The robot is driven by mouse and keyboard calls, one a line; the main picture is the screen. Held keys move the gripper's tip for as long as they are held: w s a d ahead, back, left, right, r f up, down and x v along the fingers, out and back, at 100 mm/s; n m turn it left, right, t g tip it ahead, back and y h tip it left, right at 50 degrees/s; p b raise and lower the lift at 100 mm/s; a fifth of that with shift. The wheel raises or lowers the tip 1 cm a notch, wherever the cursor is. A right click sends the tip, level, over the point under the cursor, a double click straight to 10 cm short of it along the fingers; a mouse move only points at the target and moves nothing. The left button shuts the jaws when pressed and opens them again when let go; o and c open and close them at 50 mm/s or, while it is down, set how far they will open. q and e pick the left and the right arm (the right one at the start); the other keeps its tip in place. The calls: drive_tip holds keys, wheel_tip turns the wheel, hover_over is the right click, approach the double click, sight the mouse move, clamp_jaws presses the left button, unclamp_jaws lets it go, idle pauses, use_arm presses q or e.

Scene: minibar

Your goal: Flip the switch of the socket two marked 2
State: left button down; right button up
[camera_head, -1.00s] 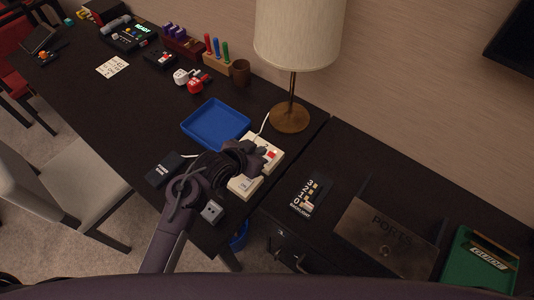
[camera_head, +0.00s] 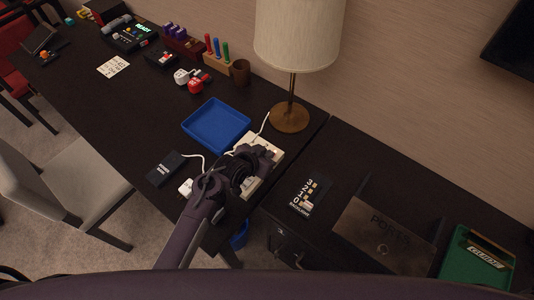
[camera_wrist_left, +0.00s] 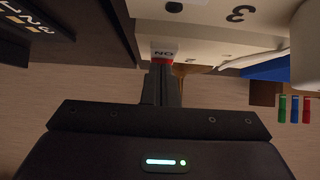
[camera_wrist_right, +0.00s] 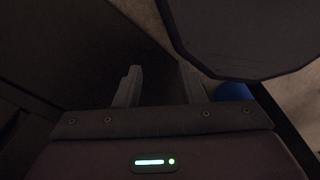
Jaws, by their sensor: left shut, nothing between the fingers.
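The cream socket strip (camera_head: 270,140) lies at the desk's right end, largely hidden by my left arm. In the left wrist view, inverted, the strip (camera_wrist_left: 215,45) bears a "3" to the right of a red-and-white switch (camera_wrist_left: 163,50) reading "ON". My left gripper (camera_head: 256,164) is over the strip. In the left wrist view it (camera_wrist_left: 161,75) is shut and empty, its tips at this switch; I cannot tell whether they touch. My right gripper (camera_wrist_right: 158,80) is open and empty, outside the head view.
A black box (camera_head: 165,169) with a white cable and a white plug (camera_head: 186,187) lie left of my arm. A blue tray (camera_head: 216,124) and a lamp (camera_head: 289,118) stand behind. A black numbered panel (camera_head: 309,193) is on the right cabinet.

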use_arm(q)
drive_tip(key=shift+f, duration=0.1)
drive_tip(key=shift+w+d, duration=0.1)
drive_tip(key=shift+w, duration=0.1)
drive_tip(key=shift+w+d+r, duration=0.25)
drive_tip(key=shift+w+d, duration=0.15)
drive_tip(key=shift+w, duration=0.1)
